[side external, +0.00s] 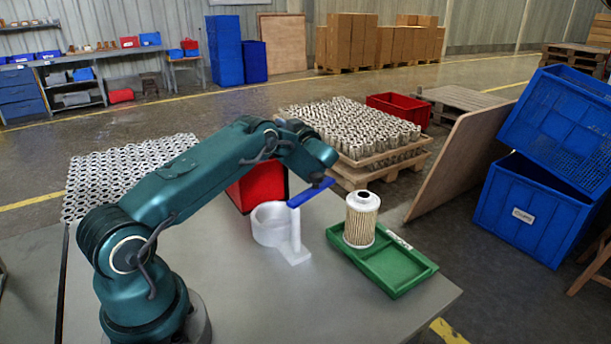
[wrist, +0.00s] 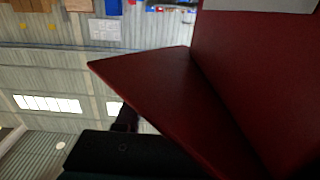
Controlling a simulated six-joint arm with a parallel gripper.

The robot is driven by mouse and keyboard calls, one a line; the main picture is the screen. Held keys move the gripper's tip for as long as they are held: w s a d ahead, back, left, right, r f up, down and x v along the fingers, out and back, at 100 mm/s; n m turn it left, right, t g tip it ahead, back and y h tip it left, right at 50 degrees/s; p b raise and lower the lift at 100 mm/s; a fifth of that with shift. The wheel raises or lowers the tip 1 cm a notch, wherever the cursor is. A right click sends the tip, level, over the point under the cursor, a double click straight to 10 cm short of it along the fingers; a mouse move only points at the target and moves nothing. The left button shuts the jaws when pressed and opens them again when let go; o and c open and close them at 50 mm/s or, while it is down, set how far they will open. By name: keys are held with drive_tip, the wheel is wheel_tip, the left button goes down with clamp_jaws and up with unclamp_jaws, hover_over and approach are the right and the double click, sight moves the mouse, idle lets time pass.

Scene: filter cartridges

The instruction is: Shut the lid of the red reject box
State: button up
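The red reject box (side external: 262,187) stands at the back of the grey table, partly hidden behind my arm in the side view. Its lid cannot be made out clearly there. In the wrist view, two dark red panels fill the right side: a large one (wrist: 262,70) and a smaller slanting one (wrist: 165,85), meeting at an angle. Which of them is the lid, I cannot tell. A black part of my gripper (wrist: 125,145) shows close below the slanting panel; contact is unclear. My gripper's fingers are mostly hidden in the side view, so their opening does not show.
A white ring-shaped holder (side external: 268,232) and a white post with a blue bar (side external: 310,192) stand close to the box. A green tray (side external: 395,268) holds a pleated filter cartridge (side external: 361,219) upright. The table's front middle is clear.

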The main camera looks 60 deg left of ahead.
drive_tip(key=o, duration=0.4)
drive_tip(key=shift+r, duration=0.35)
drive_tip(key=r, duration=0.3)
drive_tip(key=shift+s+a+r, duration=0.1)
drive_tip(key=shift+s+r, duration=0.15)
drive_tip(key=shift+r, duration=0.15)
drive_tip(key=s+a+r, duration=0.3)
drive_tip(key=s+r, duration=0.3)
drive_tip(key=s, duration=0.4)
drive_tip(key=shift+s+a+r, duration=0.15)
drive_tip(key=shift+s+r, duration=0.1)
drive_tip(key=shift+s, duration=0.1)
